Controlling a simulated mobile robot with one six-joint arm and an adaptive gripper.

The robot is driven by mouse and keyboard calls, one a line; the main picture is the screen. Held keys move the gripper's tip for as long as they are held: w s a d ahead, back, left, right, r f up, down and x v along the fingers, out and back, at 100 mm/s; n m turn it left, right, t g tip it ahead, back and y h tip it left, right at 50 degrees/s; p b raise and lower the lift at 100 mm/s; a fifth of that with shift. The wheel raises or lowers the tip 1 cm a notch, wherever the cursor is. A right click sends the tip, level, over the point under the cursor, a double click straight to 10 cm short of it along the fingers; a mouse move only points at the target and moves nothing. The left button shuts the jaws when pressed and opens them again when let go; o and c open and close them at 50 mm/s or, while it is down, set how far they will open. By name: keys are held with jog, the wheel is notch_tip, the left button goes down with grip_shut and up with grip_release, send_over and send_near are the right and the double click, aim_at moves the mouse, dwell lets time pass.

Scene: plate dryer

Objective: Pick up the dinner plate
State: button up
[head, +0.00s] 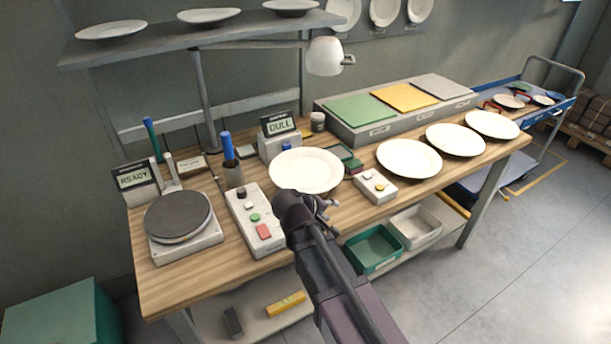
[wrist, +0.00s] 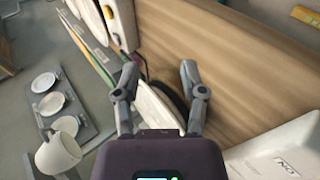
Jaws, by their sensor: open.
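A white round plate (head: 306,170) is tilted at the middle of the bench, in front of the small display reading "DULL". My gripper (head: 325,205) is just in front of its lower right side in the head view. In the wrist view my gripper (wrist: 160,69) is open, with the white plate (wrist: 157,112) showing partly between the spread fingers. I cannot tell whether either finger touches it. Three more white plates lie in a row at the right of the bench: a left one (head: 409,159), a middle one (head: 456,140) and a right one (head: 492,124).
A button box (head: 255,222) and a scale-like device with a dark disc (head: 178,217) stand left. A smaller button box (head: 375,186) stands right of my gripper. A lamp (head: 325,57) hangs over the bench. Colored pads (head: 405,97) lie behind. Trays (head: 373,250) sit below.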

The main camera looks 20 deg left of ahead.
jog(key=s+a+r+n+t, duration=0.1)
jog(key=s+a, duration=0.1)
jog(key=a, duration=0.3)
jog(key=s+a+r+n+t+y, duration=0.1)
jog(key=s+a+n+t, duration=0.1)
jog(key=a, duration=0.4)
jog(key=s+a+r+n+t+y+b, duration=0.1)
jog(key=s+a, duration=0.1)
jog(key=a, duration=0.3)
jog(key=shift+s+a+r+n, duration=0.2)
jog(key=shift+a+n, duration=0.15)
jog(key=shift+n, duration=0.05)
jog(key=b+x, duration=0.3)
jog(key=x, duration=0.5)
jog(key=shift+w+b, duration=0.3)
jog(key=shift+w, duration=0.1)
jog(key=shift+d+f, duration=0.1)
jog(key=shift+b+x, duration=1.05)
jog(key=shift+x, duration=1.5)
grip_shut()
